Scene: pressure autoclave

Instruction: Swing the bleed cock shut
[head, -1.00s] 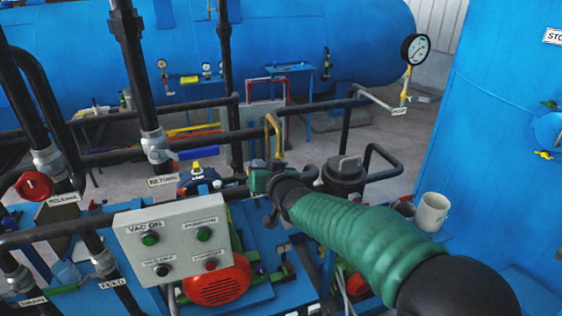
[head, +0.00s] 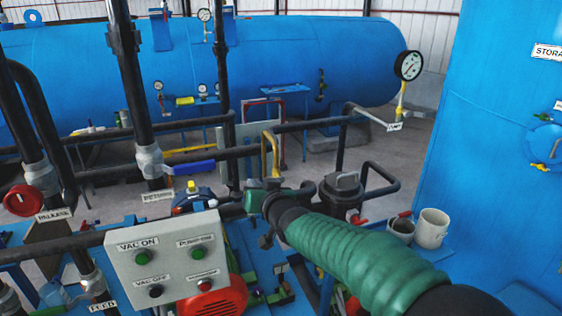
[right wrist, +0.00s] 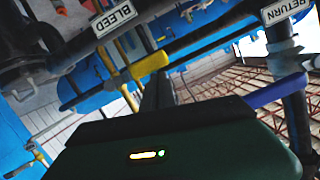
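A yellow bent lever (head: 271,155) stands up just behind my right gripper in the head view. In the right wrist view a yellow handle (right wrist: 150,64) lies near a plate reading BLEED (right wrist: 115,18); I take it for the bleed cock. My right gripper (head: 257,203), at the end of the green-sleeved arm, is just below and in front of the lever. In the wrist view a dark finger-like bar points up at the yellow handle, seemingly close. Whether they touch, and the gap between the fingers, cannot be told. My left gripper is not in view.
A grey push-button box (head: 168,262) stands left of my right gripper. A blue lever (head: 188,168) sits on the pipe behind it, and a red handwheel (head: 22,200) at far left. A black capped fitting (head: 342,190) and two cups (head: 432,228) stand to the right.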

